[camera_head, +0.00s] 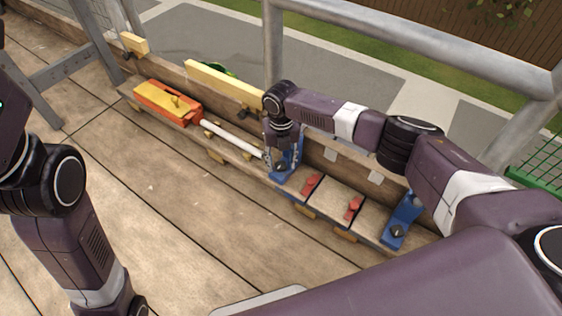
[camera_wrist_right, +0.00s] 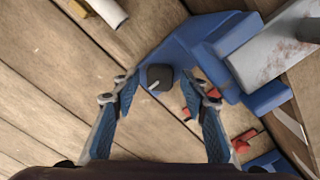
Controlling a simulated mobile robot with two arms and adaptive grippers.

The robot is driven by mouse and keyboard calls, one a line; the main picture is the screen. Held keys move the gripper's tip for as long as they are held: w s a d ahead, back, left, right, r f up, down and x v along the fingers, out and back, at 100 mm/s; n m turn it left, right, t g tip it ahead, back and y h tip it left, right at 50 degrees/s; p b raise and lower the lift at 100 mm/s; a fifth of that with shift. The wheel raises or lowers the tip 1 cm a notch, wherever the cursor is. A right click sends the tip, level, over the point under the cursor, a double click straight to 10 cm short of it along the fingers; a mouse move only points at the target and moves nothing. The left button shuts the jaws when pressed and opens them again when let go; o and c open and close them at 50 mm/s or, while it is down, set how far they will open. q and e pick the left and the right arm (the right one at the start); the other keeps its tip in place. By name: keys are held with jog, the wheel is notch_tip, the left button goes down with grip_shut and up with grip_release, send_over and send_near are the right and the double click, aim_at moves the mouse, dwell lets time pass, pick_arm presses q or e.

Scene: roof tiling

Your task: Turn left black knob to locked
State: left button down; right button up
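The left black knob (camera_wrist_right: 158,76) sits on a blue bracket (camera_wrist_right: 178,48). Its short white mark points to the lower left in the right wrist view. My right gripper (camera_wrist_right: 158,88) is open, with one finger on each side of the knob and a visible gap to it. In the head view the right gripper (camera_head: 281,158) points down over the left blue bracket (camera_head: 291,174) and partly hides it. The second black knob (camera_head: 397,231) is on the right blue bracket (camera_head: 404,215), with no gripper near it. My left gripper is out of view.
Red clamps (camera_head: 353,207) lie between the brackets. Metal railing (camera_head: 273,45) stands behind the work. The wooden floor (camera_head: 150,195) in front is clear.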

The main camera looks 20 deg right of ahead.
jog(key=c, duration=0.9)
jog(key=shift+p, duration=0.3)
